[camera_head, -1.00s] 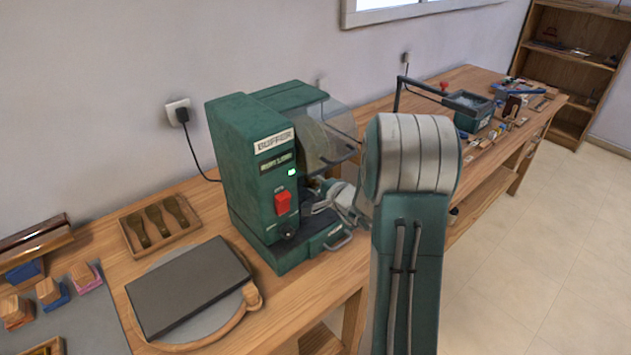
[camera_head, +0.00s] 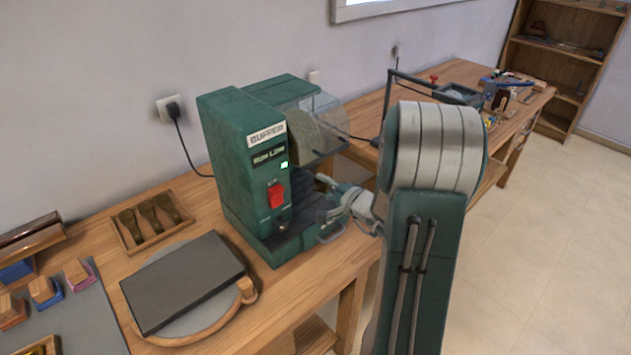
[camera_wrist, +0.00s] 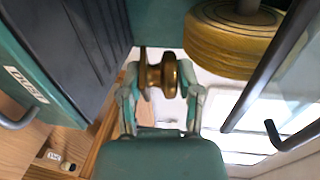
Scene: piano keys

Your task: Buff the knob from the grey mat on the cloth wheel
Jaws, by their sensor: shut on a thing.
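A brass knob (camera_wrist: 161,75) sits between the fingers of my gripper (camera_wrist: 160,95) in the wrist view. My gripper is shut on it, with the knob's round end facing away from my palm. The yellow-brown cloth wheel (camera_wrist: 232,40) is at the upper right of that view, beside the knob with a visible gap. In the head view the wheel (camera_head: 312,135) shows behind the clear shield of the green buffer (camera_head: 240,165). My gripper (camera_head: 322,192) is low at the buffer's open right side; the knob is not clear there. A grey mat (camera_head: 90,325) lies at lower left.
The buffer has a red switch (camera_head: 275,195) and a lit green lamp. A dark slab (camera_head: 185,280) lies on a round board to its left. A dark bar and the shield edge are close to the wheel in the wrist view.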

